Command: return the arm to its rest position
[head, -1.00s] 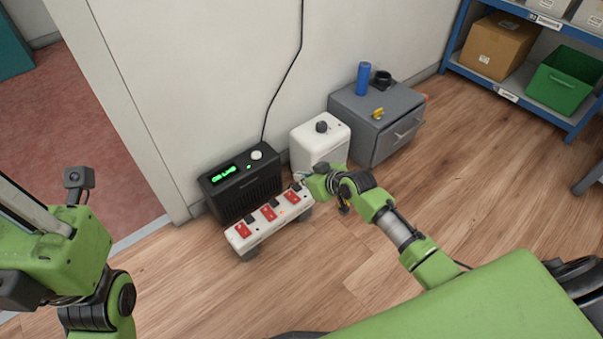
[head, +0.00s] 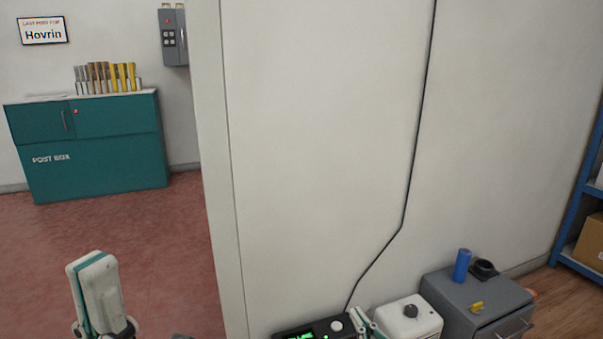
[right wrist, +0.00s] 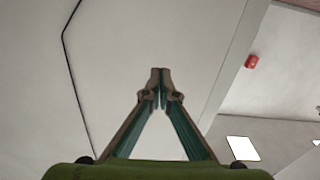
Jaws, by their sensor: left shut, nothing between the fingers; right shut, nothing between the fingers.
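My left gripper (head: 90,265) stands at the bottom left of the head view, its pale, teal-lined fingers pointing up and shut with nothing between them. My right gripper (head: 363,316) shows only as small pale and teal finger parts at the bottom edge, in front of the black box (head: 312,329) and beside the white box (head: 410,322). In the right wrist view the right gripper (right wrist: 160,75) is shut and empty, with its fingertips together before a pale wall. Most of both arms is out of the head view.
A grey cabinet (head: 477,300) carries a blue cylinder (head: 462,265), a dark round thing and a yellow item. A black cable (head: 404,210) runs down the wall. A teal post box (head: 95,150) stands beyond the opening at left. Blue shelving (head: 583,190) stands at right.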

